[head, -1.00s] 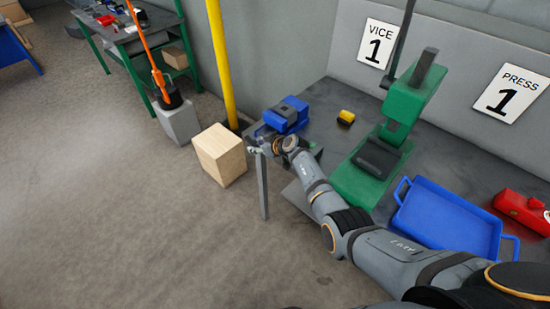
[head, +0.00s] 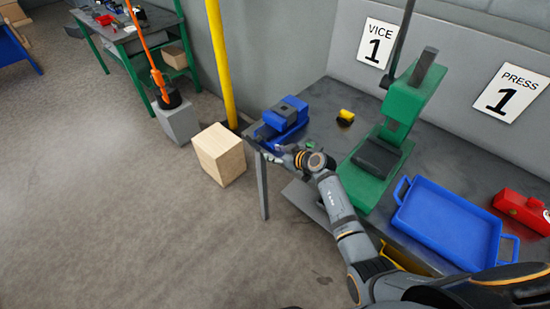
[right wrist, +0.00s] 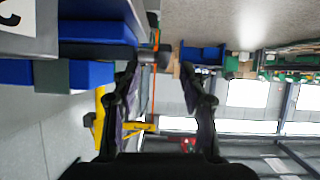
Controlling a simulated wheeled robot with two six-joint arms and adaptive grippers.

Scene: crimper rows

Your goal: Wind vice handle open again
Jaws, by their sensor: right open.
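The blue vice (head: 284,122) sits at the left end of the grey bench, under the "VICE 1" sign. In the right wrist view its blue body (right wrist: 95,35) fills the upper left. A grey screw end with a dark bar, apparently the vice handle (right wrist: 155,57), juts from it just ahead of the gap between my fingers. My right gripper (head: 274,153) is in front of the vice, close to the bench's front corner. In the wrist view the right gripper (right wrist: 162,82) is open with nothing between its pads. The handle is too small to make out in the head view. My left gripper is out of view.
A green press (head: 385,150) stands right of the vice, with a small yellow object (head: 346,117) between them. A blue tray (head: 447,222) and a red item (head: 520,212) lie further right. A wooden block (head: 219,155) and yellow post (head: 221,65) stand left of the bench.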

